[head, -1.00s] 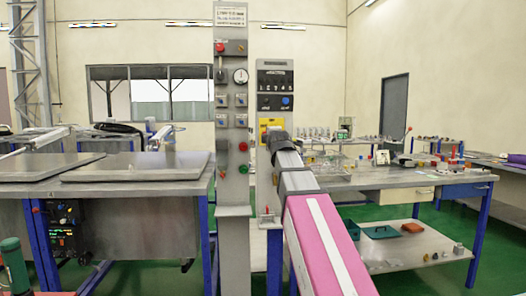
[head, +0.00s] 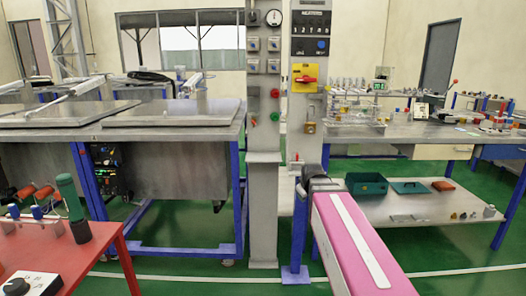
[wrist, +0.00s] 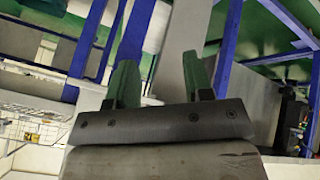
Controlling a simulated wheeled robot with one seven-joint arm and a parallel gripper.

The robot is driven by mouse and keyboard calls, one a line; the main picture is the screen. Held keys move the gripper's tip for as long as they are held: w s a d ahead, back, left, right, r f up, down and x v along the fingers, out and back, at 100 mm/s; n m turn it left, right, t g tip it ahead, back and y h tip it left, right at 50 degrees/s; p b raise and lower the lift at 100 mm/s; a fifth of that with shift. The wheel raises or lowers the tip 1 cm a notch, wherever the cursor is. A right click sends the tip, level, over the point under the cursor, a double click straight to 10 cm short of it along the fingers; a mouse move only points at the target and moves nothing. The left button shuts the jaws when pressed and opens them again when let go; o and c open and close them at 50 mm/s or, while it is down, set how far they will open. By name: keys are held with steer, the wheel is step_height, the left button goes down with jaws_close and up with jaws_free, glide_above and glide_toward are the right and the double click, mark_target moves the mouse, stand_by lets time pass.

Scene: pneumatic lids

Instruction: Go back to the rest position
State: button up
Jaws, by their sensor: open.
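My arm reaches forward in pink and white from the lower right of the head view. Its dark far end stands low in front of the grey control post (head: 262,200), below the yellow switch box with a red handle (head: 304,78). My gripper (wrist: 160,78) shows in the wrist view with two green fingers apart and nothing between them. The fingertips are not clear in the head view.
A steel bench with two closed lids (head: 160,112) stands left. A red table (head: 75,255) with tools is at the near left. A workbench (head: 400,133) with small parts stands right, above a low shelf (head: 420,205). Green floor shows between them.

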steer(key=s+f+m+g, duration=0.7)
steer(key=s+f, duration=1)
steer(key=f, duration=0.2)
steer(key=shift+s+d, duration=0.25)
steer(key=shift+d, duration=0.05)
